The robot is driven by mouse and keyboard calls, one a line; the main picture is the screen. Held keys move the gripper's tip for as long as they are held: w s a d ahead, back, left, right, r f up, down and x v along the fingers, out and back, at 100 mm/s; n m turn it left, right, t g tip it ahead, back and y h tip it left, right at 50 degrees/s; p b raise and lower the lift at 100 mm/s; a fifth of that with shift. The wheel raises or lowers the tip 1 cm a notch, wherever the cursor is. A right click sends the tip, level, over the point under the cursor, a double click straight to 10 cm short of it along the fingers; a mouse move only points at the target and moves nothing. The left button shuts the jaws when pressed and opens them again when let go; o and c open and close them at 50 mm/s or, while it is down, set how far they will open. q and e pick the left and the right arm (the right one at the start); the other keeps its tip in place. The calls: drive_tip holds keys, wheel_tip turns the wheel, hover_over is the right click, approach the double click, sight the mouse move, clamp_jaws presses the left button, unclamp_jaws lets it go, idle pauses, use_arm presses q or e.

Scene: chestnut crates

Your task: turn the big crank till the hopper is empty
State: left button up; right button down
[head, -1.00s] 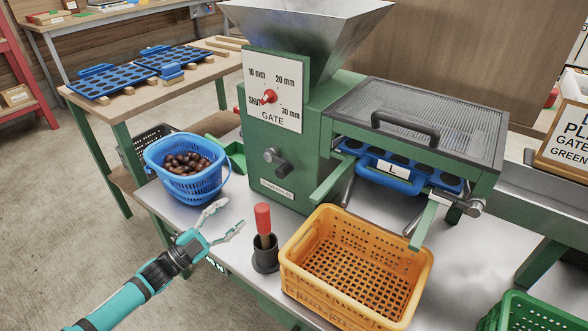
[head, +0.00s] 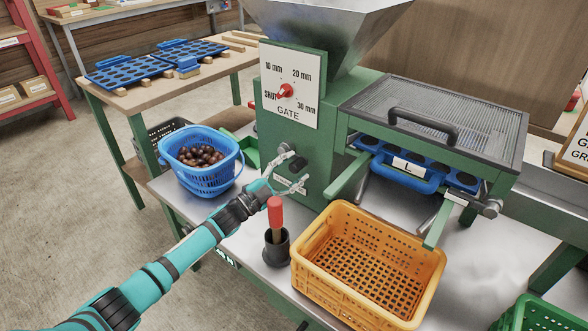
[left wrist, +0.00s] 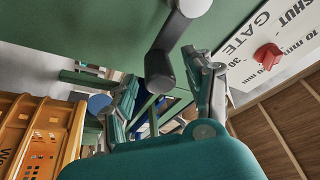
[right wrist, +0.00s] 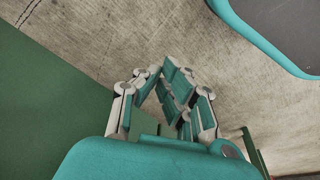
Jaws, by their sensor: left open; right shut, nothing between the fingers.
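The green machine carries a steel hopper (head: 335,35) on top; its inside is hidden from here. The crank (head: 299,164), a short arm with a dark grip, is on the machine's front below the gate plate. It also shows in the left wrist view, where its dark grip (left wrist: 160,70) hangs below a metal hub. My left gripper (head: 294,169) is open, its fingers around or just in front of the grip; contact cannot be told. My right gripper (right wrist: 170,75) is shut and empty, seen only in the right wrist view.
The red gate knob (head: 285,91) sits near SHUT. A blue basket of chestnuts (head: 222,178), a red-handled tool in a black cup (head: 277,250) and an empty orange crate (head: 435,260) stand nearby. A blue tray (head: 425,187) is under the grate.

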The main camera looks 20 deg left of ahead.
use_arm(q)
drive_tip(key=shift+w+d+r, duration=0.1)
drive_tip(key=shift+w+d, duration=0.05)
drive_tip(key=shift+w, duration=0.1)
clamp_jaws()
idle(0.3)
